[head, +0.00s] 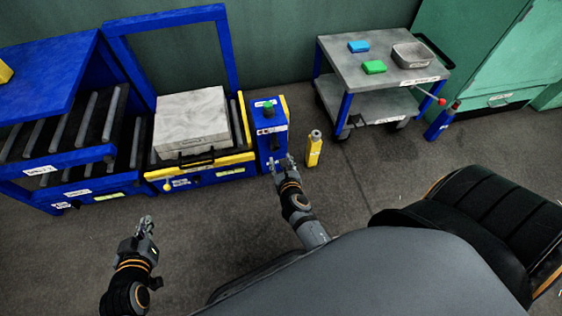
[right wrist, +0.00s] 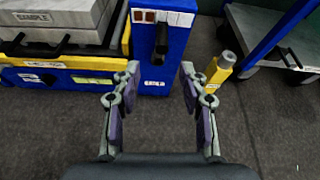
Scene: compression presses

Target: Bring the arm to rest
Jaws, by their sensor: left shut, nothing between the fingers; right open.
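My right gripper (head: 284,163) is in front of the blue control post (head: 268,140) in the head view. In the right wrist view the right gripper (right wrist: 160,85) is open, with nothing between its fingers, and the blue post (right wrist: 163,45) stands beyond them. My left gripper (head: 147,222) is over bare floor at the lower left of the head view, shut and empty. The left gripper is out of the right wrist view.
A blue press frame with a yellow edge holds a grey block (head: 192,120). A yellow bottle (head: 314,149) stands right of the post. A grey cart (head: 370,75) carries a blue block, a green block and a metal tray. Floor in front is clear.

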